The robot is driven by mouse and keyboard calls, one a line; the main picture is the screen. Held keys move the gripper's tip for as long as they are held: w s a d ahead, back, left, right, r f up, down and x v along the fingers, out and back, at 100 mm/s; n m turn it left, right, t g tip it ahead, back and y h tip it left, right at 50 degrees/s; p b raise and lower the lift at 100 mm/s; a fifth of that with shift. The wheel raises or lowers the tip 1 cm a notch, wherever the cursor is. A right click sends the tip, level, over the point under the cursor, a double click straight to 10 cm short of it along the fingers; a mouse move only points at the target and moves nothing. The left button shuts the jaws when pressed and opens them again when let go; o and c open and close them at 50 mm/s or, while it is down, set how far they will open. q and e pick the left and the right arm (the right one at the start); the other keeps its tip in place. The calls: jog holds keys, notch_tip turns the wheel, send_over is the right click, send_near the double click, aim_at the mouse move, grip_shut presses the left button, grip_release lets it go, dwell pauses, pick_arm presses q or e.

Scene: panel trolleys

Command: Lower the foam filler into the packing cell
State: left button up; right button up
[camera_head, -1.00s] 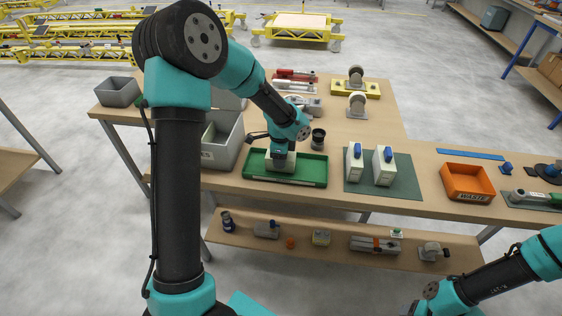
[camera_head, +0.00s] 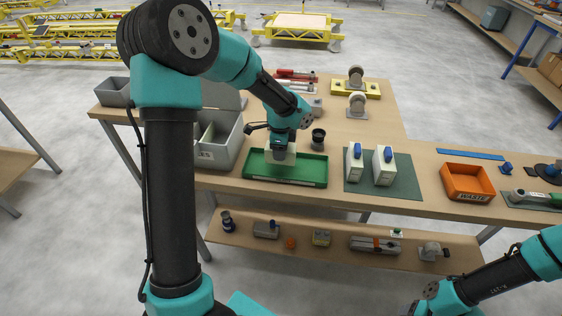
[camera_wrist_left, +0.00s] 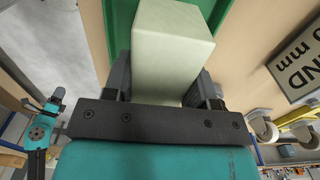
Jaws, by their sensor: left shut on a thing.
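The pale foam filler (camera_head: 283,157) is a block held in my left gripper (camera_head: 279,148), just above the green tray (camera_head: 318,181) on the bench. In the left wrist view the foam filler (camera_wrist_left: 172,50) stands between the two dark fingers (camera_wrist_left: 168,90), which are shut on it. The grey box (camera_head: 229,153) is left of the tray; a pale upright piece (camera_head: 208,133) shows inside it. I take it to hold the packing cell, but its floor is hidden. My right arm shows at the lower right; its gripper is out of view.
A dark cup (camera_head: 318,140) stands close right of my left gripper. Two white blocks with blue tops stand on a dark green mat (camera_head: 371,184). An orange bin (camera_head: 468,183) is farther right. A lower shelf (camera_head: 340,240) holds several parts.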

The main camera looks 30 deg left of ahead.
pick_arm(q)
jog(key=w+d+r+n, duration=0.2)
jog(key=d+r+n, duration=0.45)
jog(key=d, duration=0.35)
jog(key=w+d+r+n, duration=0.2)
jog(key=d+r+n, duration=0.4)
jog(key=d+r, duration=0.3)
jog(key=a+n, duration=0.4)
jog(key=a, duration=1.6)
jog(key=s+a, duration=0.3)
jog(key=a, duration=0.8)
jog(key=s+a+n, duration=0.1)
jog(key=s+a, duration=0.3)
jog(key=a, duration=0.7)
jog(key=shift+s+r, duration=0.25)
jog(key=shift+a+f+n, duration=0.1)
jog(key=shift+f+n, duration=0.1)
jog(key=shift+n, duration=0.05)
jog(key=shift+f, duration=8.95)
